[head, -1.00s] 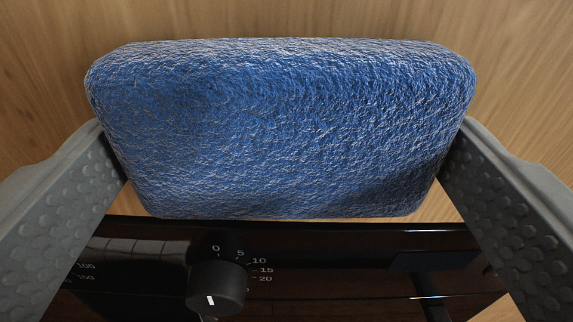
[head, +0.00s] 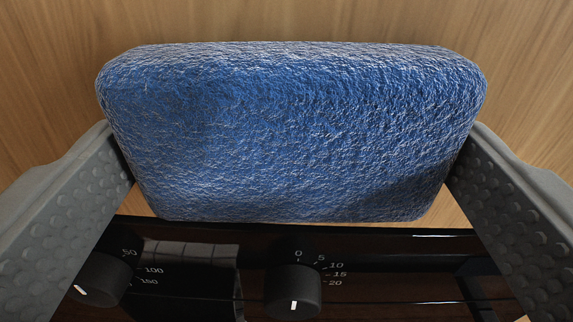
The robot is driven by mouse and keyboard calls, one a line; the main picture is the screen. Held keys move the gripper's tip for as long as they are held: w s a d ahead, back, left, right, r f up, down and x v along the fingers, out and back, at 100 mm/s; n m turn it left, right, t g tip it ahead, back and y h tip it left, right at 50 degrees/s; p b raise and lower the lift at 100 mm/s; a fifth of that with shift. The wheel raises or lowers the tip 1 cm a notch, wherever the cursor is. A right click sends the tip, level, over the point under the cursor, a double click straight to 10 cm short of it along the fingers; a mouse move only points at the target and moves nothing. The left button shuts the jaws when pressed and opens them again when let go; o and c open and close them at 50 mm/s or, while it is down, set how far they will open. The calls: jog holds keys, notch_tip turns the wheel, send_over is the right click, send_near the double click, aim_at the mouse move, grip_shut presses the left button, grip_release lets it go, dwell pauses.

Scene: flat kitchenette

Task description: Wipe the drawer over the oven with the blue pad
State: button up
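The blue pad (head: 290,130) is a rough, rounded block in the middle of the head view. My gripper (head: 290,165) is shut on it, with one grey finger at its left end and one at its right end. The wooden drawer front (head: 290,20) fills the view behind and above the pad. The pad hides much of the wood, and I cannot tell whether it touches it. The black oven (head: 200,285) shows below the pad, under the wooden front.
Two black knobs stick out from the oven panel: one at lower left (head: 103,280) and one at lower middle (head: 293,292). Both sit just below the pad. Bare wood shows at both sides of the pad.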

jog(key=s, duration=0.6)
dwell(0.4)
jog(key=shift+s+d, duration=0.1)
jog(key=shift+s, duration=0.05)
jog(key=s, duration=0.2)
jog(key=shift+s, duration=0.35)
jog(key=shift+s, duration=0.1)
dwell(0.9)
